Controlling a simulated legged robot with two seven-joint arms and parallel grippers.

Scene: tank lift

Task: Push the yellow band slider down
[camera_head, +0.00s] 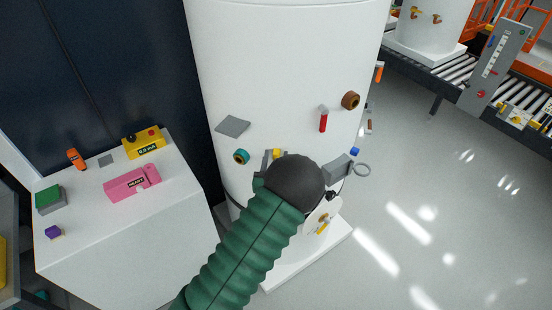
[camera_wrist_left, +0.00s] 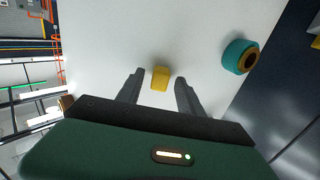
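The yellow band slider (camera_wrist_left: 160,78) is a small yellow block on the white tank (camera_head: 290,60). In the head view it shows as a small yellow patch (camera_head: 277,153) just above my dark wrist. My left gripper (camera_wrist_left: 160,82) is open in the wrist view, one grey finger on each side of the slider, with visible gaps. Whether the fingers touch the tank wall cannot be told. In the head view my green left arm and dark wrist hide most of the left gripper (camera_head: 272,159) and the tank area below. My right gripper is not in view.
A teal ring fitting (camera_head: 241,156), a grey plate (camera_head: 233,126), a red-handled part (camera_head: 323,120), a brown knob (camera_head: 350,100) and a grey block (camera_head: 337,168) stick out from the tank. A white cabinet (camera_head: 130,240) with small coloured items stands left. The floor at right is clear.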

